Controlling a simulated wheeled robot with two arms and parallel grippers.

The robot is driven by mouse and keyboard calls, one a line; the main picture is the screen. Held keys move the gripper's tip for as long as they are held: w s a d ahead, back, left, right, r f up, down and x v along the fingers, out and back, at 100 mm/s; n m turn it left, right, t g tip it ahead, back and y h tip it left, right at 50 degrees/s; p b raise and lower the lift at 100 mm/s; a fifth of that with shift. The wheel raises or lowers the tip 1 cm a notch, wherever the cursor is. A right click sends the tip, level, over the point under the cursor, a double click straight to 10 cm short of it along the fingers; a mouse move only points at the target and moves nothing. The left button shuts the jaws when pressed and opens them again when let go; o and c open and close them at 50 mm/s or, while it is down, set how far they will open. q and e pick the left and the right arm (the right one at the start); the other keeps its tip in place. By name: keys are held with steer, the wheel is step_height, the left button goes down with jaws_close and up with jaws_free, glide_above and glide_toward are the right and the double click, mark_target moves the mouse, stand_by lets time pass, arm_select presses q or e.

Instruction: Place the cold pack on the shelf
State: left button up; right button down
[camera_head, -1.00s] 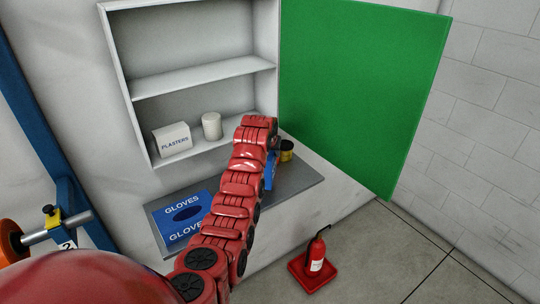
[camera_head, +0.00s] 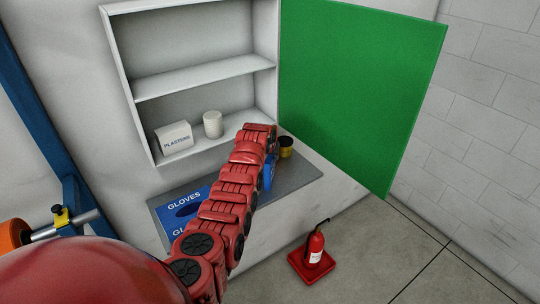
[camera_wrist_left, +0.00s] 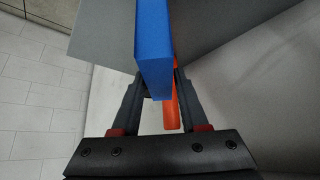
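The cold pack, seen as a blue slab (camera_head: 268,176), stands upright on the grey ledge (camera_head: 297,177) below the cabinet, partly hidden by my left arm. In the left wrist view the blue slab (camera_wrist_left: 154,50) reaches between the fingers of my left gripper (camera_wrist_left: 162,85). The fingers are apart, one on each side of it; firm contact is not clear. In the head view the left gripper (camera_head: 262,148) is largely hidden behind its own wrist. The white shelf unit (camera_head: 205,77) has a bare upper shelf. My right gripper is not in view.
A plasters box (camera_head: 174,137) and a white cup (camera_head: 213,124) stand on the cabinet floor. A gloves box (camera_head: 187,208) and a yellow-black tub (camera_head: 286,147) are on the ledge. The green door (camera_head: 360,90) stands open. A fire extinguisher (camera_head: 315,250) is on the floor.

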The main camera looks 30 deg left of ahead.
arm_select(q)
steer(key=o, duration=0.4)
steer(key=shift+o, duration=0.2)
